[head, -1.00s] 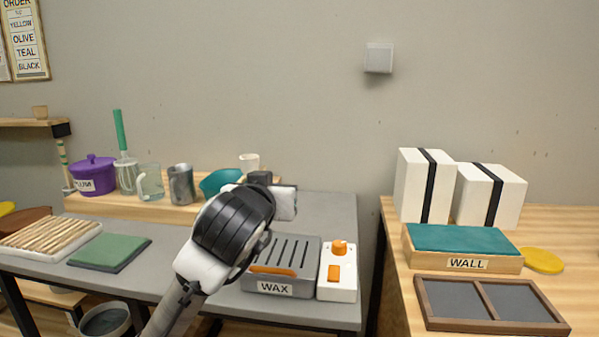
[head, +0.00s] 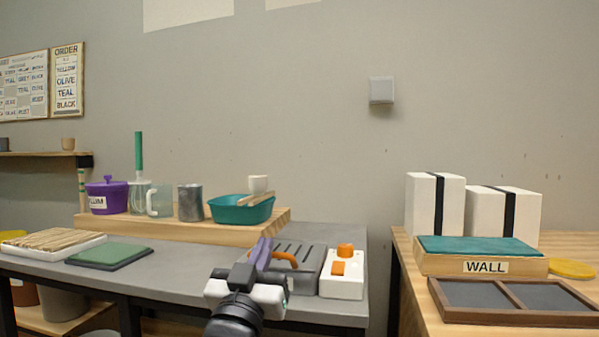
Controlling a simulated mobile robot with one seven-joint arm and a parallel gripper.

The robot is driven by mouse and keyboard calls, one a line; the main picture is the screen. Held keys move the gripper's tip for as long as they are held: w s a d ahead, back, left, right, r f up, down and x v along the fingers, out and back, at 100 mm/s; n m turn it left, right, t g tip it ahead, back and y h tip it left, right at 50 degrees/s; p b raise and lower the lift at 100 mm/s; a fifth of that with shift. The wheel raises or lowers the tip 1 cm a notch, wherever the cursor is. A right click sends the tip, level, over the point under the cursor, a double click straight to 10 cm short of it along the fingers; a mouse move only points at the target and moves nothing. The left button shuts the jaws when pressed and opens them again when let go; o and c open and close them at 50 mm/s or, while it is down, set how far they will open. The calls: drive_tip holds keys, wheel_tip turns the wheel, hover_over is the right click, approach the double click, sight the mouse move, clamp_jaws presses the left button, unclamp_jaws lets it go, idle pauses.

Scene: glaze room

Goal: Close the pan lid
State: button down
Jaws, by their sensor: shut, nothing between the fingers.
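The grey wax pan (head: 309,278) stands near the right end of the grey table, partly hidden by my gripper. Its slotted grey top (head: 298,249) shows behind the gripper, with an orange handle (head: 287,257) at the front. I cannot tell how far the lid is open. My gripper (head: 262,250) is shut and empty, pointing away from me at the pan's left front. Its fingertips are just left of the handle; I cannot tell whether they touch it. The pan's WAX label is hidden now.
A white control box (head: 341,285) with orange knobs stands right of the pan. Behind, a wooden riser (head: 165,229) holds a teal bowl (head: 243,211), a grey can and a purple pot (head: 106,196). A gap separates the grey table from the wooden table (head: 410,300) at right.

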drive_tip(key=shift+s+f+t+b, duration=0.1)
drive_tip(key=shift+f+t+b, duration=0.2)
drive_tip(key=shift+f+b, duration=0.2)
